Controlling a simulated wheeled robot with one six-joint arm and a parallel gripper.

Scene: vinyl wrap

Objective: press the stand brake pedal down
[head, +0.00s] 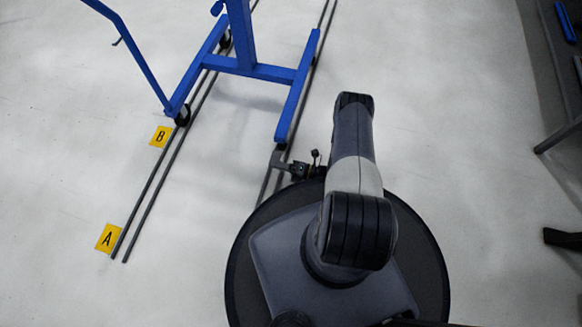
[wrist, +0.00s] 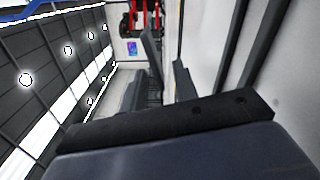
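The blue stand (head: 262,71) is at the top of the head view, its legs over the dark floor rails. A caster (head: 182,116) shows at one end of its frame. A small blue piece (head: 217,8) juts out beside the upright; I cannot tell whether it is the brake pedal. My gripper (head: 280,160) is low near the close end of the stand's right leg, partly hidden by my arm; contact cannot be judged. In the wrist view, a dark bar (wrist: 175,130) fills the lower part, and whether the fingers are open is unclear.
Paired floor rails (head: 150,195) run under the stand. Yellow markers A (head: 108,238) and B (head: 160,136) lie beside the left pair. Dark furniture (head: 560,70) stands at the right edge. The pale floor between it and my arm is clear.

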